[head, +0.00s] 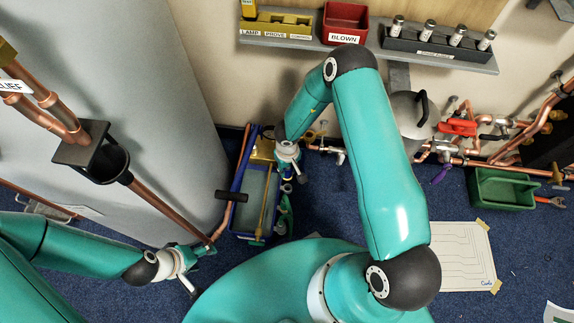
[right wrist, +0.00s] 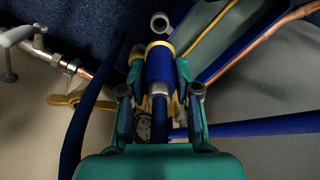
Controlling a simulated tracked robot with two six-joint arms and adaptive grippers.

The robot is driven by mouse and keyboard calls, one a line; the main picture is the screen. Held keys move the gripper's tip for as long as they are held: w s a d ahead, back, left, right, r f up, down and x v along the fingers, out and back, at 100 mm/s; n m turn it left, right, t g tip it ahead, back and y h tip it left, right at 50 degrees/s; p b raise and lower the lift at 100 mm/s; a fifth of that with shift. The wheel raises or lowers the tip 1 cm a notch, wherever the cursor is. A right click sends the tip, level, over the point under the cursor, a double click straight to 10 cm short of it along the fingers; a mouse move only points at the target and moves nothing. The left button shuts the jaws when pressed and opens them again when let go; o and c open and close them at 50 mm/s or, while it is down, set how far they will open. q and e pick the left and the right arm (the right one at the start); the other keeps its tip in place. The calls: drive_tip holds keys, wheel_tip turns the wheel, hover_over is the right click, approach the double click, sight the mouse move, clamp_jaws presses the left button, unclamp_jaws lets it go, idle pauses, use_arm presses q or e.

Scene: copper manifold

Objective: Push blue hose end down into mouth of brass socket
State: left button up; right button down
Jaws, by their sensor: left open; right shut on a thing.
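My right gripper (right wrist: 158,90) is shut on a thick blue piece, which looks like the blue hose end (right wrist: 160,66). A grey metal clip shows on it between the fingers. A brass-coloured rim (right wrist: 157,46) shows at its far end; I cannot tell whether this is the socket's mouth or whether the hose end is inside it. In the head view my right gripper (head: 289,168) is over the right side of the blue crate (head: 237,180), and its fingertips are hard to make out. My left gripper (head: 204,268) is open and empty, low beside the grey panel.
Copper pipes with valves (head: 457,127) run along the wall at right, near a green tray (head: 503,188). A brass lever (right wrist: 74,100) and a dark blue hose curve (right wrist: 88,108) lie left of my right gripper.

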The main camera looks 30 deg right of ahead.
drive_tip(key=shift+f+b, duration=1.1)
drive_tip(key=shift+f, duration=2.25)
drive_tip(key=shift+f, duration=0.1)
drive_tip(key=shift+f+b, duration=0.85)
drive_tip(key=shift+f, duration=0.4)
drive_tip(key=shift+f, duration=0.7)
drive_tip(key=c, duration=0.7)
unclamp_jaws()
drive_tip(key=shift+s, duration=0.1)
drive_tip(key=shift+c, duration=0.2)
drive_tip(key=shift+r, duration=0.15)
